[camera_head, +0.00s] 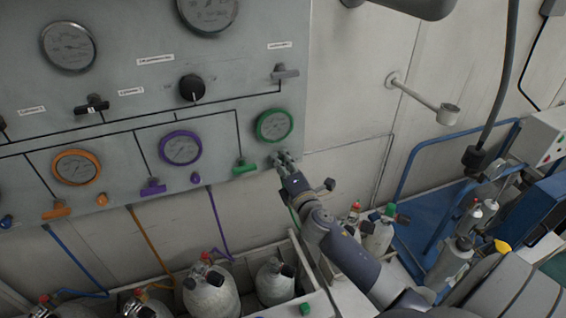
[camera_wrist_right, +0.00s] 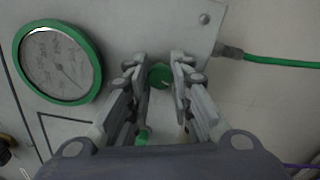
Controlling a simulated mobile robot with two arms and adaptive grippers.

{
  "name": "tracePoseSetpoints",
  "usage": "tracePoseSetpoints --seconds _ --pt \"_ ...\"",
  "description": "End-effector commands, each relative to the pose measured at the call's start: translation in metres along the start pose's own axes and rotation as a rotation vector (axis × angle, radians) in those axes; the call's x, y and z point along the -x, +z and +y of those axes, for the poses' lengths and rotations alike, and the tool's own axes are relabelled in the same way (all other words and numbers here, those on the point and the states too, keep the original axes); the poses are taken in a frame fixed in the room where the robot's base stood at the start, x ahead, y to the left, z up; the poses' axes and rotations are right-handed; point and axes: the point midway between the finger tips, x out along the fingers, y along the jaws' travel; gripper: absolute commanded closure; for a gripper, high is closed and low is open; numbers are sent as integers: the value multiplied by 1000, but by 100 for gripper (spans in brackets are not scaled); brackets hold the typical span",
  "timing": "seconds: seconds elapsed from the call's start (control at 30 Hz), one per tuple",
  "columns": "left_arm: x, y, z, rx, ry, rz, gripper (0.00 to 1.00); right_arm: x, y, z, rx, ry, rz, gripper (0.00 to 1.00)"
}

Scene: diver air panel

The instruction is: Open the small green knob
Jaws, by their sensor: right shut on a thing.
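The small green knob (camera_wrist_right: 160,76) shows in the right wrist view between the two fingertips of my right gripper (camera_wrist_right: 158,72). The fingers are shut on it. In the head view my right gripper (camera_head: 283,160) is at the lower right corner of the grey panel (camera_head: 225,100), and its fingers hide the knob. A green-rimmed gauge (camera_head: 274,125) sits just above the gripper; it also shows at the left of the right wrist view (camera_wrist_right: 58,62). A green T-handle (camera_head: 244,166) is on the panel to the left of the gripper. My left gripper is not in view.
Purple (camera_head: 181,148) and orange (camera_head: 76,168) gauges sit further left on the panel. Gas cylinders (camera_head: 211,292) stand in a crate below. A green hose (camera_wrist_right: 270,61) leaves the panel edge near the gripper. A wall bracket (camera_head: 425,100) sticks out at right.

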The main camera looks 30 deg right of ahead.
Motion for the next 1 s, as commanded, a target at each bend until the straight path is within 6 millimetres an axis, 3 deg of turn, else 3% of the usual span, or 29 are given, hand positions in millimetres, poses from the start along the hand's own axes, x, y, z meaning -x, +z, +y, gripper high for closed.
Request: tracePoseSetpoints --seconds 0.3,0.33,0.4,0.77,1.0 --pt "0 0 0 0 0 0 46 0 0 0 1 0 0 100" --pt "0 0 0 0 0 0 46 0 0 0 1 0 0 75" --pt "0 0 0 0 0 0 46 0 0 0 1 0 0 59" --pt "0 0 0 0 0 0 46 1 0 0 0 0 0 58" --pt "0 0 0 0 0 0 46 25 -1 -2 0 -2 1 58"
